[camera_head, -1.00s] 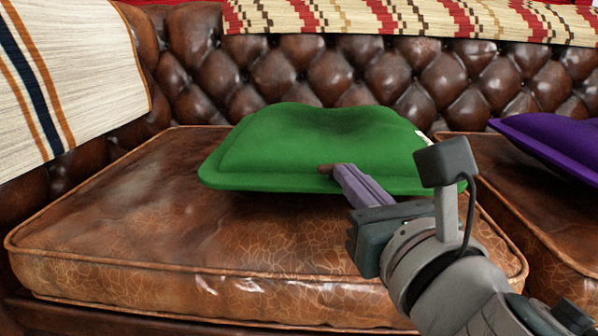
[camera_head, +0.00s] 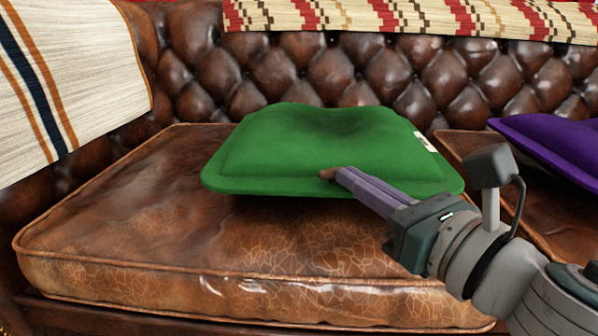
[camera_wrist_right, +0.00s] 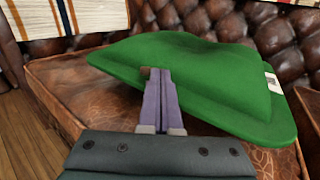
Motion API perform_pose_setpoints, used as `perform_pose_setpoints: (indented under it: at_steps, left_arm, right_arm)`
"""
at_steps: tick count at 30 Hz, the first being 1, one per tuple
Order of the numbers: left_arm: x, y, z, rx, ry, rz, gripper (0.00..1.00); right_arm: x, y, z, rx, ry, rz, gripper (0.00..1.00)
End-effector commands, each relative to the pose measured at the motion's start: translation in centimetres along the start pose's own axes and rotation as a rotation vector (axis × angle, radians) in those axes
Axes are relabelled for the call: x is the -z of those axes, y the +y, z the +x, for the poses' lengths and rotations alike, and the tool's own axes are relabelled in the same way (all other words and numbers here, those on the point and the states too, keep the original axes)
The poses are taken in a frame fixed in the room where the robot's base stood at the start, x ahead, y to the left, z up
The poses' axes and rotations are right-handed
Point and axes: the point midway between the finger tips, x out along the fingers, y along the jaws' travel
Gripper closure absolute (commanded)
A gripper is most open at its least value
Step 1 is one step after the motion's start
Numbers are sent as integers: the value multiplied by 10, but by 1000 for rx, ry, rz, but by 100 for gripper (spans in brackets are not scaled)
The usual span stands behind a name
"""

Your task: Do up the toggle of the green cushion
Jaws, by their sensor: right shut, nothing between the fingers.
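The green cushion (camera_head: 320,145) lies on the brown leather sofa seat, its front edge toward me. It also fills the upper part of the right wrist view (camera_wrist_right: 200,80). A small brown toggle (camera_head: 327,174) shows at the middle of its front edge; in the right wrist view the toggle (camera_wrist_right: 145,71) is just past the fingertips and partly hidden. My right gripper (camera_head: 342,176) is shut with nothing between its purple fingers, its tips beside or touching the toggle; I cannot tell which. My left gripper is not in view.
The leather seat (camera_head: 120,215) is bare left of and in front of the cushion. A purple cushion (camera_head: 555,145) lies on the right seat. The tufted backrest (camera_head: 400,75) rises behind. A striped throw (camera_head: 70,80) covers the left arm.

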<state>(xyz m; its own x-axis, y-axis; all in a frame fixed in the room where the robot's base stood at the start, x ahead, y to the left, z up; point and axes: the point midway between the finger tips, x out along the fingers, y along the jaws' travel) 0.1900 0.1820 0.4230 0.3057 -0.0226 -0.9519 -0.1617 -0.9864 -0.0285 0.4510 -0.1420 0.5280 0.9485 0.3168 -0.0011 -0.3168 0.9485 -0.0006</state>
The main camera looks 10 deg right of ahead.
Motion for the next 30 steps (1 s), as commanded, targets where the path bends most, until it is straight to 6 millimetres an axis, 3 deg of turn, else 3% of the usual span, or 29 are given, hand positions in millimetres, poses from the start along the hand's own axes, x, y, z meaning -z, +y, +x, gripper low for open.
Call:
perform_pose_setpoints:
  at_steps: [9, 30]
  left_arm:
    - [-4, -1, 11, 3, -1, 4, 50]
    - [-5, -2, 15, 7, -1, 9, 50]
  right_arm:
    - [2, -9, 3, -211, 0, -2, 100]
    - [0, -12, 6, -204, -1, 1, 100]
